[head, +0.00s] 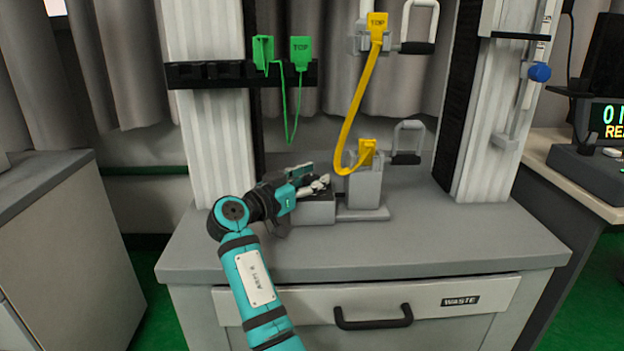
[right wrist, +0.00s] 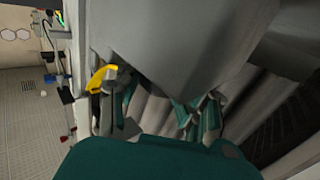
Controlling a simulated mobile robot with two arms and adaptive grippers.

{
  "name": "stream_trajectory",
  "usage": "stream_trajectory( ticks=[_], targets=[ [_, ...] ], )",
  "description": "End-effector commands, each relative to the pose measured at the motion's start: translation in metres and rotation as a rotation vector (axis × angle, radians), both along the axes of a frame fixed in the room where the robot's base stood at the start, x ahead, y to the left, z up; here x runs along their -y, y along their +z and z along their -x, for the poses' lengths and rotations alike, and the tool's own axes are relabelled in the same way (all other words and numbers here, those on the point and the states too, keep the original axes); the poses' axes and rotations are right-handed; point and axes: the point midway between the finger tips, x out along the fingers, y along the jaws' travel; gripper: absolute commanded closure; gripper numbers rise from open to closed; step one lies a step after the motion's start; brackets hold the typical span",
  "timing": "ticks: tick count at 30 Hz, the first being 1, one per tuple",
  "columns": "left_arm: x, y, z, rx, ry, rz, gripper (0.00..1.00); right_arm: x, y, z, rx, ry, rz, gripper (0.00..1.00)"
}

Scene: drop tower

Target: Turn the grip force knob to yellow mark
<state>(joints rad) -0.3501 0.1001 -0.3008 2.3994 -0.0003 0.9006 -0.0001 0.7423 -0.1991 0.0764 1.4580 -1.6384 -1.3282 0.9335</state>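My right gripper (head: 322,184) is at the grey block (head: 313,209) on the drop tower's base, beside the lower grip (head: 364,184). In the right wrist view its two fingers (right wrist: 162,115) stand apart, with a gap between them and a large grey surface close in front. I cannot see anything held. I cannot make out a knob or a yellow mark at the gripper; the gripper may hide it. A blue knob (head: 540,72) is on the right column, well away from the gripper. My left gripper is not in view.
A yellow strap (head: 353,105) hangs from the upper grip to the lower grip. Green tagged pieces (head: 300,51) hang on a black rack (head: 215,74) at left. The grey bench top (head: 455,235) is clear at front and right. A waste drawer (head: 430,305) is below.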

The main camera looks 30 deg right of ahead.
Motion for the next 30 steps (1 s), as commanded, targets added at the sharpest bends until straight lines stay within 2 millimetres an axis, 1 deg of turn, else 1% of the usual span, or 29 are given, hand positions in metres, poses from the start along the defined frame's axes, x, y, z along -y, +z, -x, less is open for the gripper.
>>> stream_trajectory(
  ticks=[1, 5, 6, 13, 16, 20, 24, 30],
  targets=[
    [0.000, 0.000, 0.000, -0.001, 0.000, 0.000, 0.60, -0.001, -0.003, 0.000, -0.004, -0.001, -0.004, 0.60],
    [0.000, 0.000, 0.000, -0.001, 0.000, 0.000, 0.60, -0.001, -0.002, 0.000, -0.003, 0.000, -0.003, 0.43],
    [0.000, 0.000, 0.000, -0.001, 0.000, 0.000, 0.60, -0.001, -0.002, 0.000, -0.003, 0.000, -0.002, 0.41],
    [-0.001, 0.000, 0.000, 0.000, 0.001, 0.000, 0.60, 0.000, 0.000, 0.000, 0.000, 0.000, -0.001, 0.41],
    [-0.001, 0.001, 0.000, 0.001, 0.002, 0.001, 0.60, 0.000, 0.006, 0.000, 0.003, 0.000, -0.001, 0.41],
    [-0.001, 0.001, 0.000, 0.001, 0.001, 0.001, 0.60, 0.000, 0.025, 0.000, 0.006, 0.001, 0.000, 0.41],
    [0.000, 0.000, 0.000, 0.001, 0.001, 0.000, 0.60, -0.001, 0.054, 0.000, 0.006, 0.001, -0.002, 0.41],
    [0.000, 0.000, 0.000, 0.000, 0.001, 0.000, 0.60, -0.001, 0.086, 0.000, 0.001, 0.000, -0.002, 0.41]
  ],
)
